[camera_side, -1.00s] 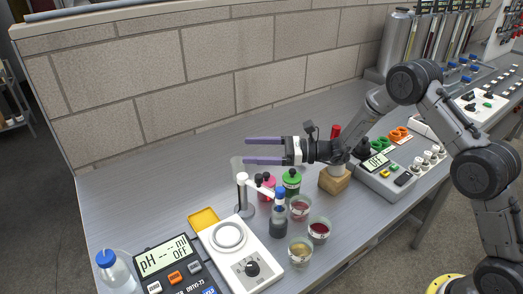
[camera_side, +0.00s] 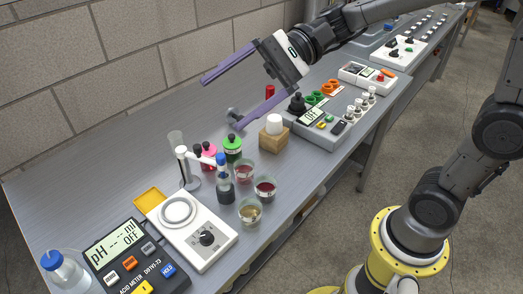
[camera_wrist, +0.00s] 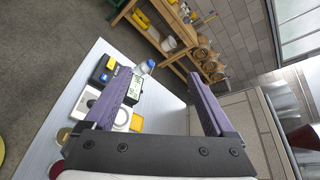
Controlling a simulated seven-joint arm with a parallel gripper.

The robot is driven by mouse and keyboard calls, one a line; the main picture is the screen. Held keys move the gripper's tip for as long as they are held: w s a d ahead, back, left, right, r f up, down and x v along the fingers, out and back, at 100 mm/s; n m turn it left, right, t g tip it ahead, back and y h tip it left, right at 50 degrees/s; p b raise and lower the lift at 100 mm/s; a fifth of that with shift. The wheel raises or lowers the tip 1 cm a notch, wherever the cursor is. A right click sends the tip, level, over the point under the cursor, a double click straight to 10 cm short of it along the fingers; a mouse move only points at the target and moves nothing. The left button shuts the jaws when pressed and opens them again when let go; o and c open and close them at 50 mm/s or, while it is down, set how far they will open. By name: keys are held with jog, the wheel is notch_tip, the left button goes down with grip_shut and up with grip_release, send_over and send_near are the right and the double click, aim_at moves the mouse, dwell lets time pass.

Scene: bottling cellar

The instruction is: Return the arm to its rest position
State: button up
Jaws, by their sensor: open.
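My gripper (camera_side: 219,101) is open and empty. In the side view it is raised above the back of the grey bench (camera_side: 75,180), its two purple fingers pointing left. The lower finger passes in front of the bench near a wooden block (camera_side: 274,139) with a white top; I cannot tell the exact height. My arm reaches in from the upper right. In the wrist view the spread fingers of my gripper (camera_wrist: 160,76) have nothing between them.
A pH meter (camera_side: 130,262), white stirrer plate (camera_side: 208,236), electrode stand, green-capped bottle (camera_side: 232,149) and several sample beakers (camera_side: 250,211) stand at the front left. A grey instrument (camera_side: 327,124) is to the right. A block wall (camera_side: 140,65) runs behind.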

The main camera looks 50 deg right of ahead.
jog(key=s+d+f+n+h, duration=0.3)
jog(key=s, duration=0.4)
jog(key=s+d+f+n+h, duration=0.2)
jog(key=s+d+n+h, duration=0.15)
jog(key=s, duration=0.25)
jog(key=s+d+f+n+t+h, duration=0.1)
jog(key=d+f+n+h, duration=0.1)
jog(key=d, duration=0.4)
jog(key=s+d+f+n+t+h, duration=0.1)
jog(key=s+d+f+n+h, duration=0.1)
jog(key=d+h, duration=0.3)
jog(key=shift+d+f+n, duration=0.35)
jog(key=shift+d+f, duration=0.15)
jog(key=shift+d, duration=0.35)
jog(key=shift+h, duration=0.25)
